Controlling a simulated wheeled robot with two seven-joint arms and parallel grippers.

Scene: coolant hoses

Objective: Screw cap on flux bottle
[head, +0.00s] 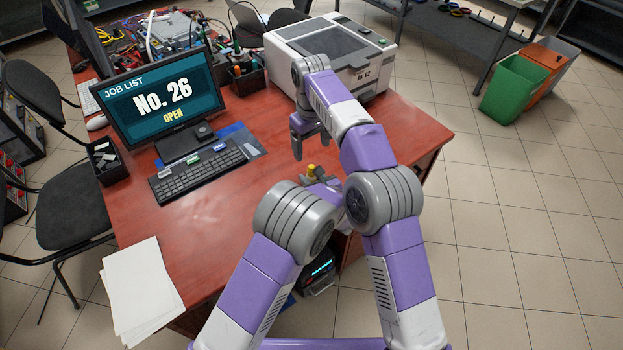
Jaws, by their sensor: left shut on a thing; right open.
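My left gripper (318,183) is low over the front of the red desk, mostly hidden behind my own arm links. It is shut on a small yellow thing (312,171), which looks like the flux bottle. It is too small and too covered to tell bottle from cap. My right gripper (311,149) is just above and behind it, fingers pointing down, open. I see nothing between its fingers. I cannot make out a separate cap on the desk.
The red desk (240,255) is clear at front centre. A keyboard (198,172) and monitor (160,100) stand left, a white-grey machine (335,55) behind. White papers (145,290) lie front left. Green (512,90) and orange (545,65) bins stand on the floor.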

